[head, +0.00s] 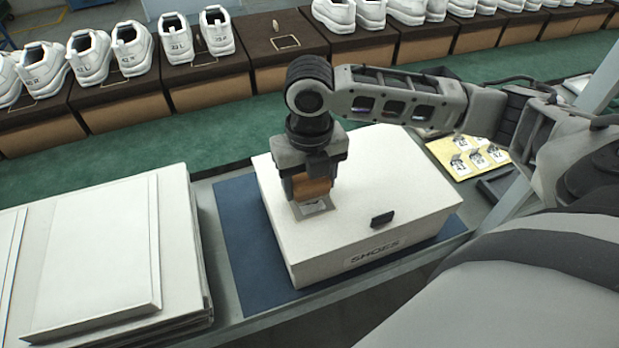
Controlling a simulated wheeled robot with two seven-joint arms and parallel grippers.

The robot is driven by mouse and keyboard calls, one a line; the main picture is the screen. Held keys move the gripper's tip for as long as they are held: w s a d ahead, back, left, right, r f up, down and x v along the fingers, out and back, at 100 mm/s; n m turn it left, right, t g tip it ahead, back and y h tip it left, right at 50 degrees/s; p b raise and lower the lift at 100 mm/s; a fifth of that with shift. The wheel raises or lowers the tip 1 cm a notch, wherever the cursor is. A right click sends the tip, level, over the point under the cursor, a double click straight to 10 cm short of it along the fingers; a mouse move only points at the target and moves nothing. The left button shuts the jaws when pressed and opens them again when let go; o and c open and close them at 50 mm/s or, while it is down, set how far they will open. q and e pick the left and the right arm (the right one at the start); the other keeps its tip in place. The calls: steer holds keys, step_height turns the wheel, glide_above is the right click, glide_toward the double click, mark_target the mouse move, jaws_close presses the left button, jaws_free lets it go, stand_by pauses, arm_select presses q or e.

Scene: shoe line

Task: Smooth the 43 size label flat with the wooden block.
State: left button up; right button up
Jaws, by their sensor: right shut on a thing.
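A white shoe box (352,240) marked SHOES on its front side lies closed on a blue mat (238,232). A small pale label (318,208) is on the box lid, partly hidden under my right gripper, so its number cannot be read. My right gripper (312,188) points down over the lid and is shut on a brown wooden block (311,187). The block is at the label, covering part of it; whether it presses on it cannot be told. My left gripper is not in view.
A small black piece (382,219) lies on the lid near its front edge. A yellow sheet with several labels (468,158) lies right of the box. Flat white cartons (100,250) are stacked at the left. White shoes (132,48) on brown boxes line the back beyond a green surface (120,165).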

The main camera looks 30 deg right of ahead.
steer(key=shift+f, duration=0.35)
steer(key=shift+s+a, duration=0.25)
steer(key=shift+s, duration=0.75)
steer(key=shift+s+a, duration=0.25)
steer(key=shift+s, duration=0.7)
steer(key=shift+f, duration=0.15)
steer(key=shift+w+d+f, duration=0.1)
steer(key=shift+w+d, duration=0.15)
steer(key=shift+w, duration=0.75)
steer(key=shift+w+d, duration=0.2)
steer(key=shift+w, duration=0.8)
steer(key=shift+r, duration=3)
steer(key=shift+r, duration=1.5)
